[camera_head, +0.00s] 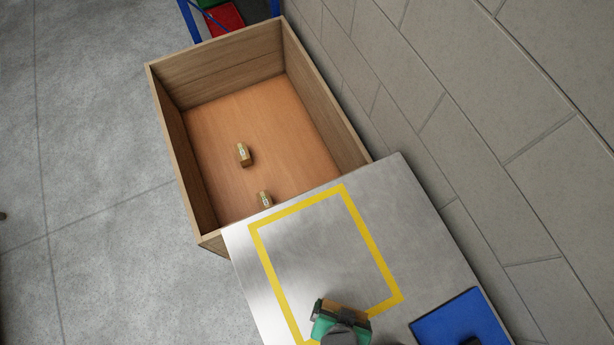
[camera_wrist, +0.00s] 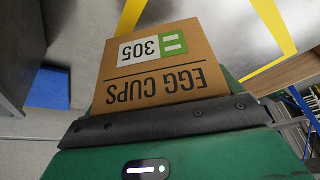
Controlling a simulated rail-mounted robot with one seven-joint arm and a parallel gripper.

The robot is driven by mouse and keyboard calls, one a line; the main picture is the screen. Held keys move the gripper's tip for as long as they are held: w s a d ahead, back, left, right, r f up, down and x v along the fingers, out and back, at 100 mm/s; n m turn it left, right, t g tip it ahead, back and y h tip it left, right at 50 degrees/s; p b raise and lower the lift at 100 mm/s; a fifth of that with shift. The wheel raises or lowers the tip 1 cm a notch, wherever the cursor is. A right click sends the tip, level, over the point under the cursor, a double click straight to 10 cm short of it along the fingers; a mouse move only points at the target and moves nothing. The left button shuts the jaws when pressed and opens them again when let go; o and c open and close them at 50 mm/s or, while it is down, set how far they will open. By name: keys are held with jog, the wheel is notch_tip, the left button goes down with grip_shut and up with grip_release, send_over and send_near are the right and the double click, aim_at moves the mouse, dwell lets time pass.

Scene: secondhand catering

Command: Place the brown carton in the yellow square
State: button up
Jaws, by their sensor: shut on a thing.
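The brown carton (camera_wrist: 160,62) fills the middle of the wrist view, its printed face reading "EGG CUPS" and "305" upside down. My gripper (camera_wrist: 170,115), with a green body and dark jaw, is shut on it. In the head view the carton (camera_head: 343,308) shows only as a small brown strip beside my green and dark gripper (camera_head: 340,318), which hides most of it. The yellow square (camera_head: 379,255) is an outline on the grey metal table top. The gripper and carton appear over its lower edge in the head view; their height above the table is unclear.
A blue mat (camera_head: 455,320) with a dark object lies at lower right. A block wall (camera_head: 480,130) runs along the right. The square's interior looks clear.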

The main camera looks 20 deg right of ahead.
jog(key=shift+s+d, duration=0.25)
jog(key=shift+s, duration=0.55)
jog(key=shift+s+d+r, duration=0.15)
jog(key=shift+s+r, duration=0.05)
jog(key=shift+s, duration=0.1)
jog(key=w, duration=0.5)
jog(key=w+f, duration=0.1)
jog(key=w, duration=0.9)
jog(key=shift+w+d+f+p, duration=0.25)
jog(key=shift+w+p, duration=0.05)
jog(key=shift+w, duration=0.1)
jog(key=f, duration=0.2)
jog(key=shift+w+f, duration=0.2)
jog(key=shift+f, duration=0.55)
jog(key=shift+s+f, duration=0.1)
jog(key=shift+f, duration=0.05)
jog(key=o, duration=1)
jog(key=shift+o, duration=0.2)
jog(key=p+v, duration=0.1)
jog(key=v, duration=1.1)
